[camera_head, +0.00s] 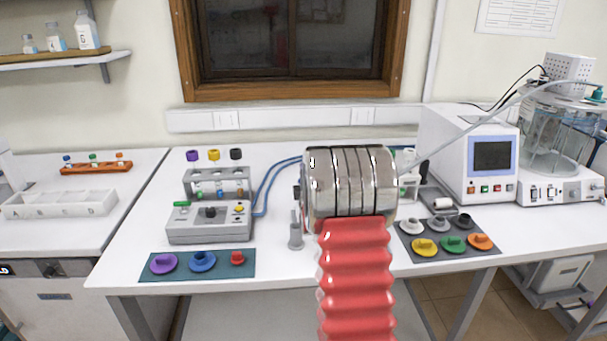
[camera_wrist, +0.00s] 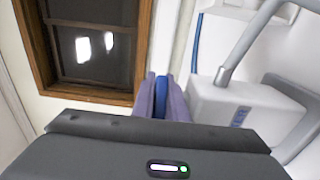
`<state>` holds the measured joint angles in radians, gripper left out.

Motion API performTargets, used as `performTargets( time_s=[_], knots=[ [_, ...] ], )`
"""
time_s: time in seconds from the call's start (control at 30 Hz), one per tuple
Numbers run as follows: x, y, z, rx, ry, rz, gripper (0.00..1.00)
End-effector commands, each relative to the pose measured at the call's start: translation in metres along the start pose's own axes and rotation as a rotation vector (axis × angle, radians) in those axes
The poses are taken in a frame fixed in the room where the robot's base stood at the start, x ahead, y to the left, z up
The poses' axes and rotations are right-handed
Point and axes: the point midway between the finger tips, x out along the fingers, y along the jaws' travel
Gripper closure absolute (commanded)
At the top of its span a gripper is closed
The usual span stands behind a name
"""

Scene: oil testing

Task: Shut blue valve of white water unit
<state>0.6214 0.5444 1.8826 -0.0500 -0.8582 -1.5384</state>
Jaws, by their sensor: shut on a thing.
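In the wrist view, my gripper (camera_wrist: 161,82) has its two purple-grey fingers shut on a narrow blue piece (camera_wrist: 161,100), which looks like the blue valve. Only a strip of it shows between the fingers, so its turn angle cannot be told. A white unit (camera_wrist: 240,110) with a thick grey pipe (camera_wrist: 238,55) stands just right of the fingers. In the head view, my red and steel arm hides the gripper and the valve. A small part of a white unit (camera_head: 410,180) shows at the arm's right edge.
A grey device (camera_head: 208,222) with a vial rack and blue hoses stands left of my arm. Mats with coloured knobs lie at front left (camera_head: 150,275) and front right (camera_head: 480,253). A white machine with a screen (camera_head: 491,156) stands at right. A window (camera_head: 290,40) is behind.

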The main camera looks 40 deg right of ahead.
Motion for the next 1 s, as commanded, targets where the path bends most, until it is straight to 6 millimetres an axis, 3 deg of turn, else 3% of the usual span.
performTargets(
  time_s=[0.03, 1.0],
  knots=[
    [-0.001, -0.007, -0.001, 0.000, -0.022, -0.014, 1.00],
    [-0.006, -0.008, 0.020, -0.003, -0.533, -0.015, 1.00]
  ],
)
